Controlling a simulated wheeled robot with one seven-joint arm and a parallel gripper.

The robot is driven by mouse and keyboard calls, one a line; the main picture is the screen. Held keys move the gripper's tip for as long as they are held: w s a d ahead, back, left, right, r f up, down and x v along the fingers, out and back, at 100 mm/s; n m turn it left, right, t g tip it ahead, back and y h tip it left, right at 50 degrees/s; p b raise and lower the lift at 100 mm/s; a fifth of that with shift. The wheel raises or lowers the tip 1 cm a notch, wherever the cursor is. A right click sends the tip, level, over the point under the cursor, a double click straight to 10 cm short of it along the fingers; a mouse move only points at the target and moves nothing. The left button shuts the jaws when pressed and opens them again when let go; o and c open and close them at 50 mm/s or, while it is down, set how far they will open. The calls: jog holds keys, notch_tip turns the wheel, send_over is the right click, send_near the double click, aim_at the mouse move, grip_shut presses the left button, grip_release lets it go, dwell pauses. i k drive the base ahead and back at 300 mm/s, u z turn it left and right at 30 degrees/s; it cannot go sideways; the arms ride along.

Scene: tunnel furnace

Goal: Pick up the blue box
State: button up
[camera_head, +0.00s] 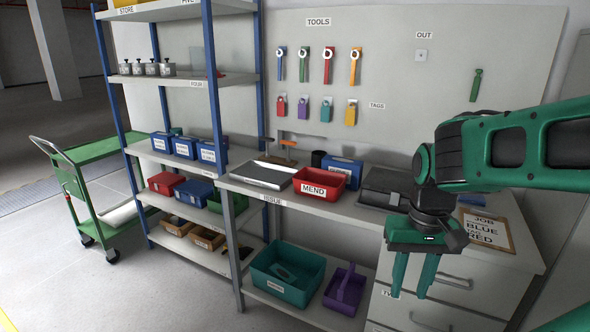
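Several blue boxes are in view, and I cannot tell which one the task names. Small labelled blue boxes stand in a row on the middle shelf of the rack: a left one (162,142), a middle one (185,147) and a right one (208,152). Another blue box (343,171) stands on the workbench, partly hidden behind the red MEND bin (319,188). A blue bin (194,192) sits on the shelf below the row. My gripper (412,284) hangs at the right with its green fingers apart and pointing down, empty, in front of the bench drawers and apart from every box.
The workbench (258,190) also holds a grey tray (262,174), a dark case (385,187) and a clipboard (487,232). A teal bin (262,277) and a purple caddy (345,290) sit below. A green cart (92,150) stands left; floor at lower left is clear.

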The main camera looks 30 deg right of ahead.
aim_at(353, 168)
jog(key=z, duration=0.1)
jog(key=i, duration=1)
jog(key=z, duration=0.7)
jog(key=i, duration=0.4)
jog(key=z, duration=0.2)
